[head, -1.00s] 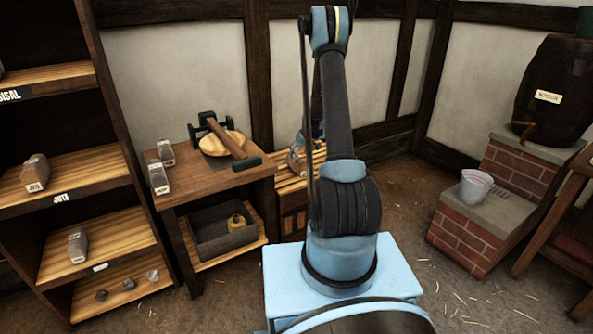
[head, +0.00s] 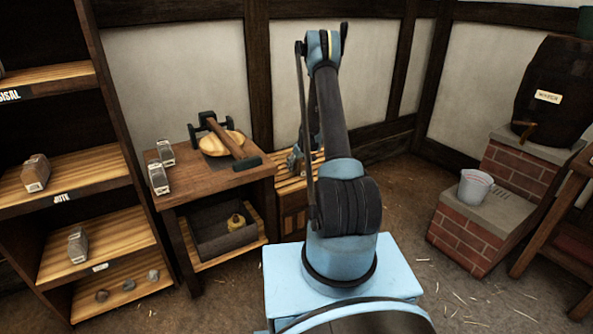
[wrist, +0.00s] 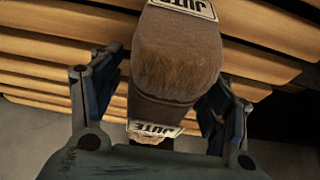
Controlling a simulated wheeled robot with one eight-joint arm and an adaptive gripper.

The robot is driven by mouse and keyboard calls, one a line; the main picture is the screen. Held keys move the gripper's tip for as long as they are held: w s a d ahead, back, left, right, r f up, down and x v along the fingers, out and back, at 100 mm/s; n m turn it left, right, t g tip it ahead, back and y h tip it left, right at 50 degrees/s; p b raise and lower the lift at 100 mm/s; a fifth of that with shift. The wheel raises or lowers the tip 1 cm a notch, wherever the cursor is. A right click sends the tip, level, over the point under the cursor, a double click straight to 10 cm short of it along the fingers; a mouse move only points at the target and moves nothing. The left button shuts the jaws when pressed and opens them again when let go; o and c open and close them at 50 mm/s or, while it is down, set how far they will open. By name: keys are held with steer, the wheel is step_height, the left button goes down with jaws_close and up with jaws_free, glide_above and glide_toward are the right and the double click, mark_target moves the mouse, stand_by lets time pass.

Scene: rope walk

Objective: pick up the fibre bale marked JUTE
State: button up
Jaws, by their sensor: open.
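In the wrist view a brown fibre bale (wrist: 178,60) lies on a pale slatted wooden surface (wrist: 50,52). A white JUTE label shows at its top edge, and another JUTE label (wrist: 155,130) shows lower down, on a darker part; I cannot tell whether that is the same bale. My gripper (wrist: 160,88) is open, with one finger on either side of the brown block. Contact is not clear. In the head view my gripper (head: 296,158) is small beside the slatted stand (head: 290,185), and the bale there is hard to make out.
At left stands a shelf with a JUTE tag (head: 62,197) and a bale (head: 35,173) above it. A brick step with a bucket (head: 475,188) stands right.

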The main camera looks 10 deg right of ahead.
steer(key=shift+c, duration=0.2)
steer(key=c, duration=1.3)
steer(key=shift+r, duration=0.1)
